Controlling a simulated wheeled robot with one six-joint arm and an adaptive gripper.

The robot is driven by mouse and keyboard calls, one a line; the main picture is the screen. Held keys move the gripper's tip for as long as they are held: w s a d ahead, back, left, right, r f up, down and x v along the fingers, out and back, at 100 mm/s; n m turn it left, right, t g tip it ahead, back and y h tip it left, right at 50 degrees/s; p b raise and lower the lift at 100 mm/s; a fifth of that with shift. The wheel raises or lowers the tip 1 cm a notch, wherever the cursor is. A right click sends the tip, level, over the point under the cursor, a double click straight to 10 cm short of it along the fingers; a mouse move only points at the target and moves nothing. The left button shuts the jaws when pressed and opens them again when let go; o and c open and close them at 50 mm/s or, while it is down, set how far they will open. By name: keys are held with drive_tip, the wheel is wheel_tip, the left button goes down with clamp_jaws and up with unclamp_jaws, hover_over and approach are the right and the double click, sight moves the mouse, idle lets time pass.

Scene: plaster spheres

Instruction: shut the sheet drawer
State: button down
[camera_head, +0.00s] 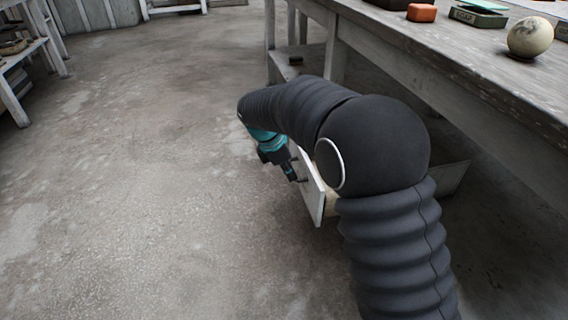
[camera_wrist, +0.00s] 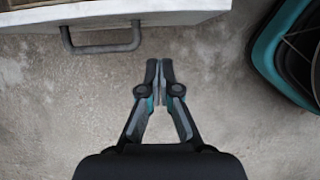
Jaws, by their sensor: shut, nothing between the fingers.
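The sheet drawer (camera_head: 312,188) stands out open under the workbench. My arm hides much of it in the head view. In the wrist view the white top edge of its front (camera_wrist: 185,10) crosses the upper left, with a grey bar handle (camera_wrist: 103,47) sticking out from it. My gripper (camera_wrist: 160,64) is shut and empty, its fingertips below and to the right of the handle in the wrist view, apart from it. In the head view my gripper (camera_head: 291,172) is just left of the drawer front, near the handle; I cannot tell there whether it touches.
The wooden workbench (camera_head: 470,75) runs along the right. On it are a plaster sphere (camera_head: 530,37), an orange block (camera_head: 421,13) and a green tin (camera_head: 478,16). A teal-rimmed object (camera_wrist: 264,50) is at the right of the wrist view. The concrete floor (camera_head: 140,180) to the left is clear.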

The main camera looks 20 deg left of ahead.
drive_tip(key=shift+w+d+f, duration=0.1)
drive_tip(key=shift+w+d, duration=0.5)
drive_tip(key=shift+d, duration=0.3)
drive_tip(key=shift+w+d+f, duration=0.1)
drive_tip(key=shift+w+d, duration=0.45)
drive_tip(key=shift+d, duration=0.3)
drive_tip(key=shift+r, duration=0.1)
